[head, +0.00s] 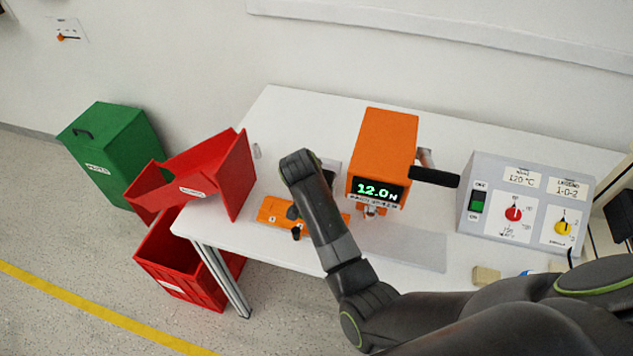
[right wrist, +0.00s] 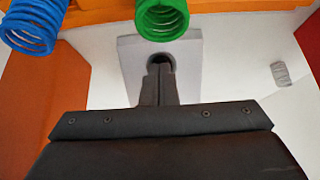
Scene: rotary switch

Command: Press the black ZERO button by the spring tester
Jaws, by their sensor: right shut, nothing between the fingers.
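The spring tester (head: 387,140) is an orange box on the white table, with a lit green display reading 12.0 N. In the right wrist view, a grey block (right wrist: 130,62) carries the round black ZERO button (right wrist: 160,56). My right gripper (right wrist: 158,68) is shut and empty, with its fingertips right at the button and partly covering it. I cannot tell if they touch or press it. In the head view my right arm hides much of the grey block (head: 332,166) and the button. My left gripper is not in view.
A green spring (right wrist: 162,18) and a blue spring (right wrist: 28,28) are close to the fingers. A black handle (head: 434,177) juts from the tester. A grey switch panel (head: 525,207) stands right. A red bin (head: 240,180) stands at the table's left edge.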

